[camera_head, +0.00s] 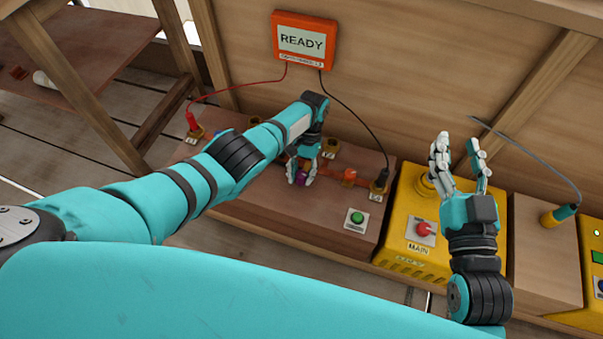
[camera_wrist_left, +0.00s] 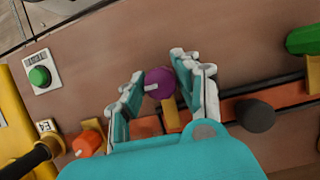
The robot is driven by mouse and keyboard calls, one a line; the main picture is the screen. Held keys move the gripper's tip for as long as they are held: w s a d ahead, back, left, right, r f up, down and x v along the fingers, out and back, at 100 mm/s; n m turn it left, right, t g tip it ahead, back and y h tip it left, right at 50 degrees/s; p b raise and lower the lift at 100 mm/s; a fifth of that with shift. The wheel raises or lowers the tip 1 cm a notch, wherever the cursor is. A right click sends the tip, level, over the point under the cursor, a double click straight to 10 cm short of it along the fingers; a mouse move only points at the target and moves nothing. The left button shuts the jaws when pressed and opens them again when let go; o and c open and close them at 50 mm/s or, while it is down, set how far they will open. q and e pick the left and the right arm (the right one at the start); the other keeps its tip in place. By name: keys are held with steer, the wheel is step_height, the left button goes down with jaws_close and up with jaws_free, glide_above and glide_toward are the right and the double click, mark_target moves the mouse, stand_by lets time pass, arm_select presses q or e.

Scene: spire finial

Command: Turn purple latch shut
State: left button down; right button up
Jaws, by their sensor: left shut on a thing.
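The purple latch (camera_wrist_left: 159,83) shows as a round knob with a pale pointer mark, on the brown panel box. My left gripper (camera_wrist_left: 152,86) has its fingers on both sides of the purple latch and is shut on it. In the head view my left gripper (camera_head: 301,172) covers most of the latch, and only a bit of purple (camera_head: 300,177) shows between the fingers. My right gripper (camera_head: 460,160) is held up over the yellow box, fingers pointing up and spread apart, with nothing between them.
An orange bar (camera_wrist_left: 270,100) with a dark knob (camera_wrist_left: 255,115) runs beside the latch. A green button (camera_head: 357,217) sits on the panel box. A yellow MAIN box (camera_head: 405,240) has a red button (camera_head: 423,229). An orange READY display (camera_head: 304,40) hangs on the wall, with red and black leads.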

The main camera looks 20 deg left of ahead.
mark_target(307, 166)
arm_select(q)
steer(key=c, duration=1)
jaws_free()
steer(key=shift+r, duration=0.1)
steer(key=v, duration=1.1)
steer(key=shift+w+r, duration=0.15)
steer(key=shift+r, duration=0.25)
steer(key=shift+d+f, duration=0.1)
